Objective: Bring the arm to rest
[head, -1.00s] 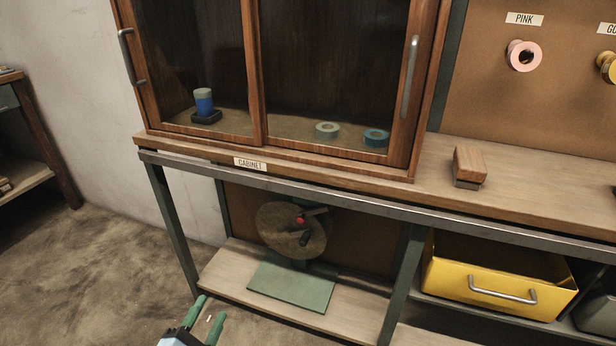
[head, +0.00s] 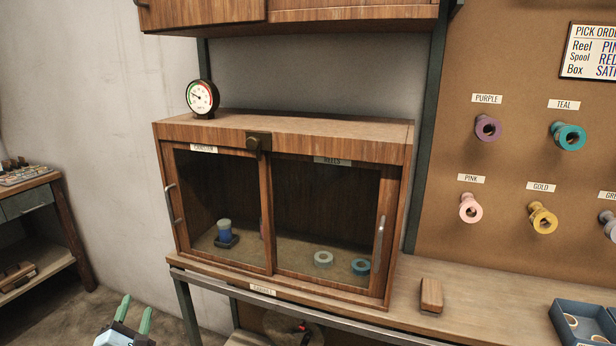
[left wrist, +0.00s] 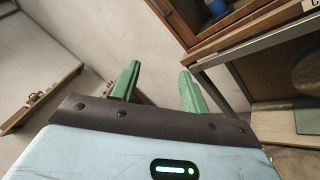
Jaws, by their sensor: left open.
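My left gripper (head: 134,315) shows at the bottom left of the head view, in front of the bench and low over the floor. Its two green fingers are apart with nothing between them. In the left wrist view the open fingers (left wrist: 157,88) point away toward the wall, with the bench at the right. My right gripper is not in view.
A wooden cabinet (head: 284,128) with glass doors stands on the bench (head: 390,293), a gauge (head: 202,97) on top. A wooden block (head: 431,295) and a blue tray (head: 584,322) are to the right. Spools hang on the pegboard (head: 510,70). A side shelf (head: 50,225) stands left.

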